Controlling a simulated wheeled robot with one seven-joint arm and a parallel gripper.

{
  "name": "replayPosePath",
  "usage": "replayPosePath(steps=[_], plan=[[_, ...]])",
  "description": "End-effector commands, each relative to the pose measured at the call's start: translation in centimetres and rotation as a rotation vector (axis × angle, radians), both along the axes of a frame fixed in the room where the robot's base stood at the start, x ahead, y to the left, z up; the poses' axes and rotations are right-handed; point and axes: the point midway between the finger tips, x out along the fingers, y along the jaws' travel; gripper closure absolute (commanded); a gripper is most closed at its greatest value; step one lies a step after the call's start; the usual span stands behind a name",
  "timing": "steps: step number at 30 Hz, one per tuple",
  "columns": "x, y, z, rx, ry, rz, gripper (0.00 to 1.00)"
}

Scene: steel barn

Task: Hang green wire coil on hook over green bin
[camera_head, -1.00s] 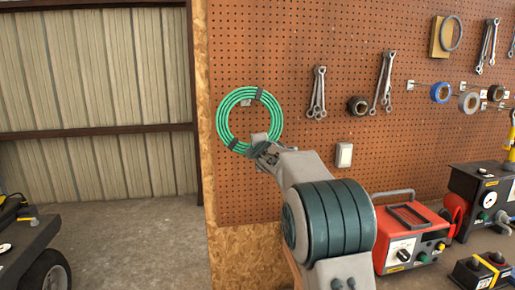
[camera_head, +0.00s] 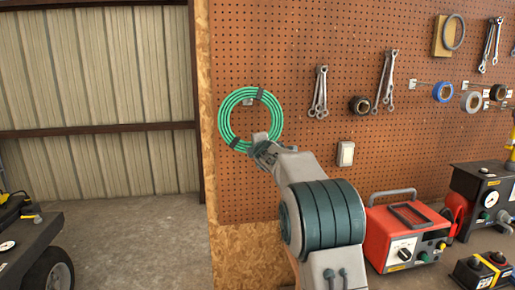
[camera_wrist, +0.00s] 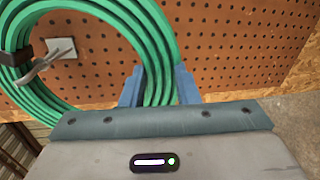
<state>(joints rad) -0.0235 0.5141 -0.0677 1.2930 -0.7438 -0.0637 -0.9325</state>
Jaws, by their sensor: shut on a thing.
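The green wire coil (camera_head: 225,122) is a round ring with black straps, held upright and facing out in front of the brown pegboard. In the wrist view the blue fingers (camera_wrist: 158,88) pinch the green strands (camera_wrist: 165,45). A pale metal hook (camera_head: 248,103) shows inside the ring near its top. In the wrist view the hook's plate (camera_wrist: 62,48) is seen through the ring, and its prong crosses in front of the coil by a black strap. I cannot tell whether they touch. No green bin is in view.
Wrenches (camera_head: 318,92), tape rolls (camera_head: 443,92) and a white switch box (camera_head: 345,154) are on the pegboard to the right. A red machine (camera_head: 400,235) stands below right. A dark cart (camera_head: 35,245) is at lower left. The board's left edge is near the coil.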

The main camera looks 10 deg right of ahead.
Motion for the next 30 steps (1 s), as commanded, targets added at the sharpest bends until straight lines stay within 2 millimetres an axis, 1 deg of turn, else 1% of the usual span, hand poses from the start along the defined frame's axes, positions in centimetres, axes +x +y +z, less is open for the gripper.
replayPosePath(steps=[1, 6, 7, 9, 20, 23, 25, 30], plan=[[0.0, 0.0, -0.5, -0.001, 0.009, -0.002, 1.00], [0.0, 0.0, -0.6, -0.001, 0.011, -0.002, 1.00], [0.0, -0.1, -0.6, -0.001, 0.011, -0.002, 0.64], [0.0, 0.0, -0.6, -0.001, 0.011, -0.002, 0.47], [-0.3, 0.0, -0.5, -0.001, 0.010, -0.002, 0.47], [-1.0, 0.0, -0.3, -0.001, 0.007, -0.002, 0.47], [-1.9, 0.0, -0.2, -0.001, 0.007, -0.002, 0.47], [-4.6, 0.0, 0.4, -0.001, 0.005, -0.001, 0.47]])
